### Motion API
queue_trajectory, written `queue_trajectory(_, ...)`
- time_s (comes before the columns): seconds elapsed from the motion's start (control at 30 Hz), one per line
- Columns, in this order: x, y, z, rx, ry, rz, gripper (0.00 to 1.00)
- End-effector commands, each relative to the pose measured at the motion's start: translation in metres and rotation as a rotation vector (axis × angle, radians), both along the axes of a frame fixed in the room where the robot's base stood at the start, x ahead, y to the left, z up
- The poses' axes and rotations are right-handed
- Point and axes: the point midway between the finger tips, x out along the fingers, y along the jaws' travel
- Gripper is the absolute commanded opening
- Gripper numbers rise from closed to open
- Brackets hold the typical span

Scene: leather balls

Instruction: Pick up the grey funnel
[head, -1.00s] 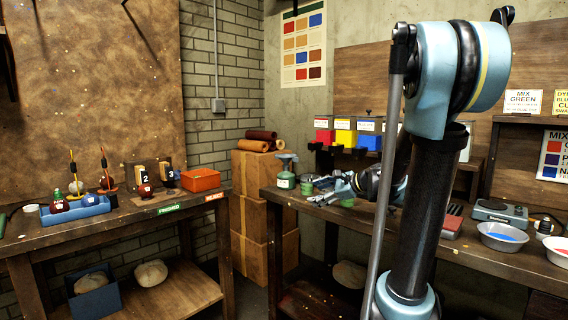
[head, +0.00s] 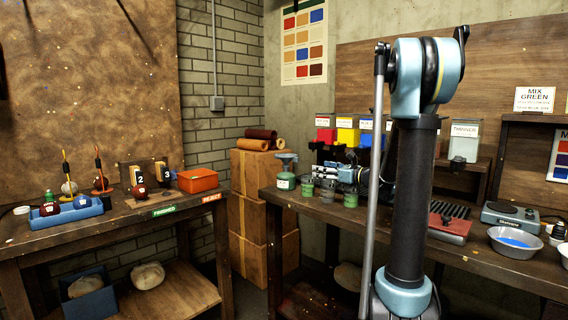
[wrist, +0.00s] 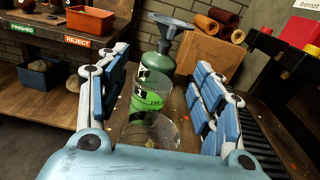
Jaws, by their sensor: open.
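The grey funnel (head: 287,157) sits wide end up on top of a green bottle (head: 285,181) at the left end of the right-hand bench. In the wrist view the funnel (wrist: 176,23) shows side-on above the green bottle (wrist: 159,63). My gripper (head: 314,171) is just right of the bottle, low over the bench. In the wrist view my gripper (wrist: 163,62) is open, with its blue-padded fingers spread left and right. The bottle and funnel stand beyond the fingertips, in the gap between them. The funnel is apart from both fingers.
A clear vessel with a green label (wrist: 146,92) is nearer than the bottle in the wrist view. Stacked boxes with leather rolls (head: 262,140) stand behind. An orange bin (head: 198,180) is on the left bench.

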Motion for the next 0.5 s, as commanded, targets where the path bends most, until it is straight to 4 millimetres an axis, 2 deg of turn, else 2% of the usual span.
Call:
queue_trajectory(0.23, 0.009, -0.001, 0.002, 0.040, 0.017, -0.009, 0.61)
queue_trajectory(0.5, 0.032, 0.041, 0.003, 0.041, 0.017, 0.006, 0.61)
